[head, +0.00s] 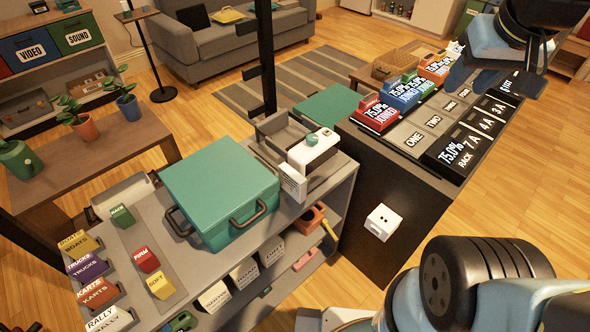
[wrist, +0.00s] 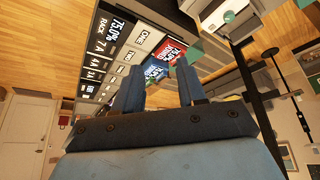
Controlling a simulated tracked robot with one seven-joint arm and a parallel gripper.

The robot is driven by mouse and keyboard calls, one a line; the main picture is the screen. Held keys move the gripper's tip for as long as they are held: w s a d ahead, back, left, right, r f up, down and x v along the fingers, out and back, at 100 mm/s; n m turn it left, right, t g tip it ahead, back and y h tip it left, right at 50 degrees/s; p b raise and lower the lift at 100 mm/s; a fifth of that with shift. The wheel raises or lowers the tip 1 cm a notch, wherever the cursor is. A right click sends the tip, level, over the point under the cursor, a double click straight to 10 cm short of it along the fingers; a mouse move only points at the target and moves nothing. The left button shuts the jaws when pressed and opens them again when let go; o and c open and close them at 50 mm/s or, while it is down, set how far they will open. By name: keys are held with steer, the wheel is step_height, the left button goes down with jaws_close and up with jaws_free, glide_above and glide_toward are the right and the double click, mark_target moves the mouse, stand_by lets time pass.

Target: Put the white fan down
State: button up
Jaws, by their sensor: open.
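My gripper (head: 462,72) is at the upper right of the head view, above the far part of the dark counter. In the wrist view its two dark blue fingers (wrist: 166,76) stand apart, with nothing held between them. I cannot make out a white fan in either view. A white device with a green round top (head: 314,149) stands on the grey shelf unit, behind the teal case. It seems to show upside down at the top of the wrist view (wrist: 226,14), apart from the fingers.
The dark counter (head: 385,180) carries labelled panels and red, blue and orange blocks (head: 402,92). A teal case (head: 218,190) fills much of the grey shelf unit (head: 205,278). A dark post (head: 266,60) rises behind it. Wooden floor at right is open.

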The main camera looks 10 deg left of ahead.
steer(key=w+a+f+n+g, duration=0.2)
steer(key=w+a+f, duration=0.2)
steer(key=w+a, duration=0.25)
steer(key=n+g, duration=0.3)
steer(key=n, duration=0.4)
glide_above(293, 181)
steer(key=w, duration=0.2)
steer(key=f, duration=2.2)
steer(key=shift+a+f, duration=0.1)
steer(key=shift+a, duration=0.25)
steer(key=shift+d+f, duration=0.2)
steer(key=shift+f, duration=6.4)
steer(key=shift+c, duration=0.3)
jaws_close()
steer(key=shift+r, duration=0.1)
